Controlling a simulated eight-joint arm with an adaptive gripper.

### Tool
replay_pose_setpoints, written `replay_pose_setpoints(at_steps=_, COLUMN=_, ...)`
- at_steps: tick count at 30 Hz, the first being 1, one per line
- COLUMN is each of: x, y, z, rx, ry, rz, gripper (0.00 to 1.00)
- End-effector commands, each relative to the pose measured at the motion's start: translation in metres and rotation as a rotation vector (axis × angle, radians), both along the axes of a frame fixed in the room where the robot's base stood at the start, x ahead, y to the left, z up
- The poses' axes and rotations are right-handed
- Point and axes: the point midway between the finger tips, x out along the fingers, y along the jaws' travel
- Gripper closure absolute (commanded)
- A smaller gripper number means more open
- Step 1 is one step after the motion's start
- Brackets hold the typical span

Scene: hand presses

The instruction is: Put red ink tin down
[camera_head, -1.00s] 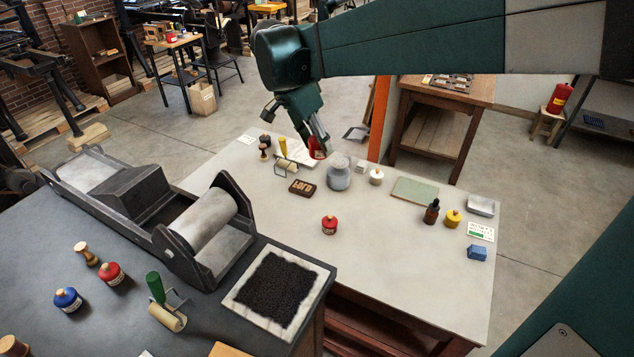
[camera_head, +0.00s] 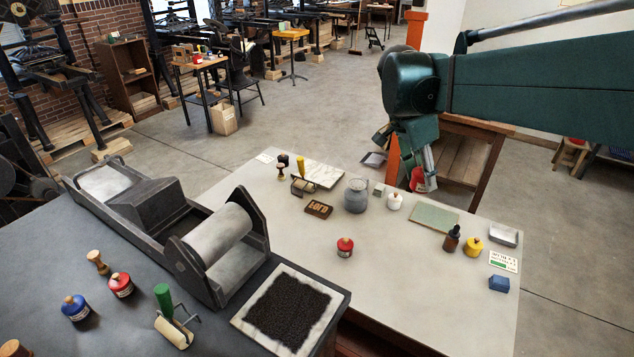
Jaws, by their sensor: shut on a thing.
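My gripper (camera_head: 420,185) is shut on a red ink tin (camera_head: 417,178), held above the far edge of the pale table (camera_head: 390,262). The held tin is partly hidden by the fingers. It appears just right of the white tin (camera_head: 394,201) and above the green mat (camera_head: 436,218). A second red tin (camera_head: 345,247) stands on the pale table, and a third red tin (camera_head: 121,285) stands on the dark bench at left.
A grey jar (camera_head: 356,196), a wood type block (camera_head: 319,209), a dark dropper bottle (camera_head: 452,238), a yellow tin (camera_head: 473,246) and a blue block (camera_head: 499,284) stand on the pale table. Its middle front is clear.

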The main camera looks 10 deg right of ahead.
Motion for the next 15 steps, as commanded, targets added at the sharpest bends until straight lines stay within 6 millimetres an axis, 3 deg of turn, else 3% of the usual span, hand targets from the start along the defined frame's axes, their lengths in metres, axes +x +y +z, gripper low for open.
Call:
replay_pose_setpoints(at_steps=5, x=-0.014, y=-0.017, z=-0.002, rx=0.0, ry=0.0, rz=-0.028, gripper=0.84)
replay_pose_setpoints(at_steps=15, x=-0.013, y=-0.016, z=-0.05, rx=0.0, ry=0.0, rz=-0.026, gripper=0.84)
